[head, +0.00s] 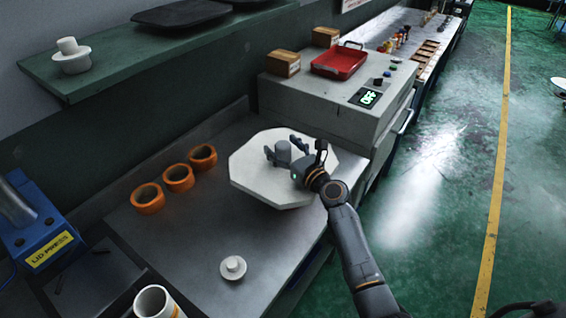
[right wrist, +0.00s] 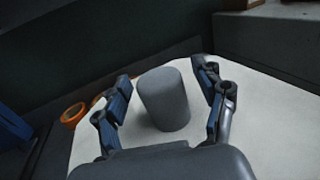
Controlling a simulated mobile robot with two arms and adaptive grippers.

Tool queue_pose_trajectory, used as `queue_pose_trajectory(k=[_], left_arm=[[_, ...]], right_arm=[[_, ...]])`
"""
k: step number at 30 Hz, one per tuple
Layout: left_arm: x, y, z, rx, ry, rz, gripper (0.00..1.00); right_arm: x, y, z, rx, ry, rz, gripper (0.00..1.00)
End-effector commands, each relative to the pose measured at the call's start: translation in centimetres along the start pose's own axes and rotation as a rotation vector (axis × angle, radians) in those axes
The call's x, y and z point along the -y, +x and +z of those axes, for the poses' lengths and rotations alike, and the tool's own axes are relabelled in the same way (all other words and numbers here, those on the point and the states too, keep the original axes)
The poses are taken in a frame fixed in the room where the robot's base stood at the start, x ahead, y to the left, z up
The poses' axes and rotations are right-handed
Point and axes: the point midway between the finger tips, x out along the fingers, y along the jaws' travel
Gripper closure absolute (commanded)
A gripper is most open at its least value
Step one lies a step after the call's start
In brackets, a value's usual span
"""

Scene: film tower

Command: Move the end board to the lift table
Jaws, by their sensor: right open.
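The end board looks to be the white octagonal board (head: 255,178) on the metal bench, with a grey cylindrical knob (head: 283,152) standing up from its middle. My right gripper (head: 275,153) is over the board with its fingers apart, one on each side of the knob. In the right wrist view the knob (right wrist: 165,98) stands between the two open fingers, with a gap on both sides. The board's white face (right wrist: 150,140) fills the area below. My left gripper is not in view. I cannot tell which thing is the lift table.
A grey machine (head: 325,105) with an OFF display (head: 369,97) and a red tray (head: 339,62) stands behind the board. Several orange rings (head: 178,178), a white flanged piece (head: 233,267), a white tube (head: 152,302) and a blue press (head: 40,235) are on the left. A shelf (head: 130,65) overhangs the bench.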

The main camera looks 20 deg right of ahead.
Motion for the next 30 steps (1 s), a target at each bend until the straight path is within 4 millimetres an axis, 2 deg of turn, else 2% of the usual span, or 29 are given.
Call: queue_pose_trajectory(k=[2,12,13,23,30], left_arm=[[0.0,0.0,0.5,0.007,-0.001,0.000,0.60],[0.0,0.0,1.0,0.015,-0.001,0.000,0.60],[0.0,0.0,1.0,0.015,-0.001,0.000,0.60],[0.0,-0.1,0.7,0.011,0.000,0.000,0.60],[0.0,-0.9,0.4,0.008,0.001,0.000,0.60]], right_arm=[[0.0,0.0,0.0,0.000,0.000,0.000,0.30],[0.0,-0.1,0.0,0.000,0.000,0.000,0.97],[0.0,-0.1,0.0,0.000,0.000,0.000,1.00],[0.0,0.0,0.2,0.002,0.000,0.000,1.00],[0.0,0.0,2.1,0.005,0.001,0.000,1.00]])
